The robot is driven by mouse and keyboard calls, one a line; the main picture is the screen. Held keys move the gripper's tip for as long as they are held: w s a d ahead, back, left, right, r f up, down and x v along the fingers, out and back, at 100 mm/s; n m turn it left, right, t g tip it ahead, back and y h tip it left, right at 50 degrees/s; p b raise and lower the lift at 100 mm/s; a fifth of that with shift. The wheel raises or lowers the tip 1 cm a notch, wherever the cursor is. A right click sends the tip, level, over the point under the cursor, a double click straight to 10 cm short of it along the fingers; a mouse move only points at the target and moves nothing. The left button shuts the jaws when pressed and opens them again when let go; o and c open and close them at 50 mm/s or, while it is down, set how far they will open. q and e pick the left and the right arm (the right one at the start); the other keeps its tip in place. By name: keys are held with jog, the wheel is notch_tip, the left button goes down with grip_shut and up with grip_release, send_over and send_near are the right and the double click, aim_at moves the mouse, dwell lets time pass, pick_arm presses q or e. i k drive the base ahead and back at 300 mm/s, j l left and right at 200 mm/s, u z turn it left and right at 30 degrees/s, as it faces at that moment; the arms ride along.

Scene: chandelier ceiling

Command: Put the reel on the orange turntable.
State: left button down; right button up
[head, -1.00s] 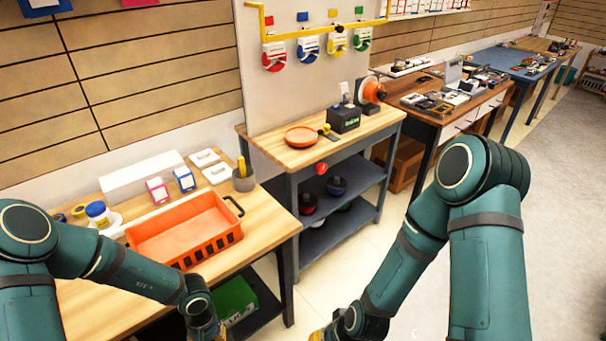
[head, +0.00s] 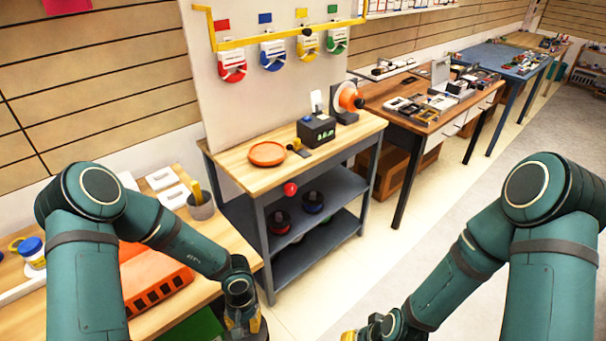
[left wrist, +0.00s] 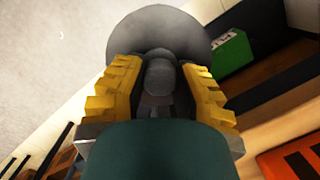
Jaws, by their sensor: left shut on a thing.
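The orange turntable (head: 267,153) is a flat round plate on the wooden top of the small grey-framed bench, in the head view. My left gripper (left wrist: 157,85) has yellow fingers shut on the grey knob of the reel, whose wide grey disc (left wrist: 160,25) shows beyond the fingertips in the left wrist view. In the head view my left gripper (head: 245,327) is at the bottom edge, lower than the turntable and in front of the bench; the reel is hidden there.
A dark box (head: 316,131) and an orange-disc device (head: 349,98) stand behind the turntable. Floor is clear at right.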

aim_at(267, 153)
jog(key=i+l+z, duration=0.2)
jog(key=i+z, duration=0.15)
jog(key=z, duration=0.15)
jog(key=i+z, duration=0.45)
jog(key=i+l+u, duration=0.2)
jog(key=i, duration=0.2)
jog(key=i+l+u, duration=0.2)
jog(key=i, duration=0.15)
jog(key=i+u, duration=0.15)
jog(key=u, duration=0.2)
jog(key=i+l+u, duration=0.1)
jog(key=u, duration=0.3)
jog(key=i+l+u, duration=0.1)
jog(key=u, duration=0.25)
jog(key=i+l+u, duration=0.2)
jog(key=u, duration=0.25)
jog(key=i+l+u, duration=0.15)
jog(key=l+u, duration=0.3)
jog(key=j, duration=0.1)
